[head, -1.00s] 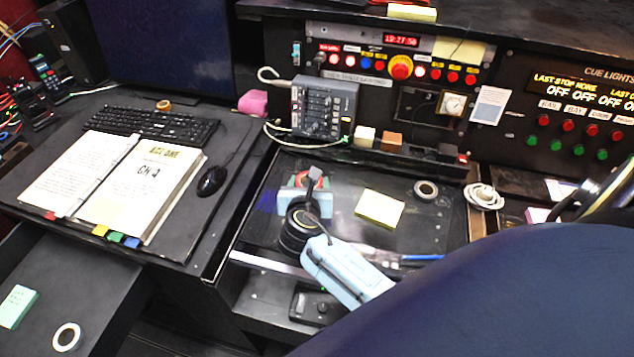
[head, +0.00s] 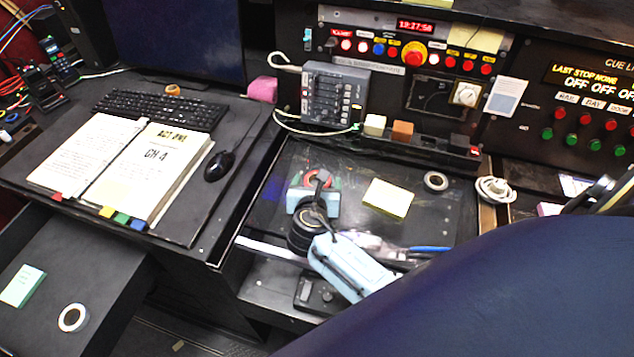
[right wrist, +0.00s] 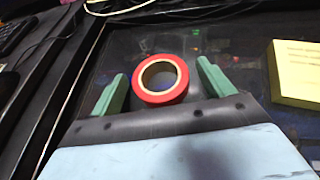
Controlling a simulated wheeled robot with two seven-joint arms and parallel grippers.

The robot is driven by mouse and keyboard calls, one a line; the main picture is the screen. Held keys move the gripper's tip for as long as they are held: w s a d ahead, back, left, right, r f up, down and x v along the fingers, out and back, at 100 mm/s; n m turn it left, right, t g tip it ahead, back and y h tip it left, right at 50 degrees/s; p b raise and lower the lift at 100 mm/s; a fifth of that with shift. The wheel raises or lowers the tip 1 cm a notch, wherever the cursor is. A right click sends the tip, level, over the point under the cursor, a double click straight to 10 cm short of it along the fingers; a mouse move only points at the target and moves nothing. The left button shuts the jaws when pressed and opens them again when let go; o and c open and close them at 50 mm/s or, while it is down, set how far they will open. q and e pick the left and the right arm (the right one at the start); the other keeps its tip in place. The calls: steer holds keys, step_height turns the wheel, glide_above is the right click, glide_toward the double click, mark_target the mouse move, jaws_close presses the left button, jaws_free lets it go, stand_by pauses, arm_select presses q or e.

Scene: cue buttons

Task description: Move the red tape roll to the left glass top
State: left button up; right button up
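The red tape roll (right wrist: 160,79) lies flat on a dark glossy glass top (right wrist: 135,60) in the right wrist view. In the head view, only part of the red roll (head: 311,178) shows behind my right gripper (head: 314,192). My right gripper (right wrist: 163,85) has its two green fingers spread on either side of the roll, with gaps visible between them and it. The same glass top (head: 350,220) shows in the head view, left of the cable bundle. My left gripper is not in view.
A mouse (head: 219,166) and script binder (head: 150,170) lie left. A white cable bundle (head: 494,190) is right.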

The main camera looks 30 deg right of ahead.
steer(key=shift+r, duration=0.25)
steer(key=p+v, duration=0.1)
steer(key=v, duration=1.1)
steer(key=shift+f, duration=0.1)
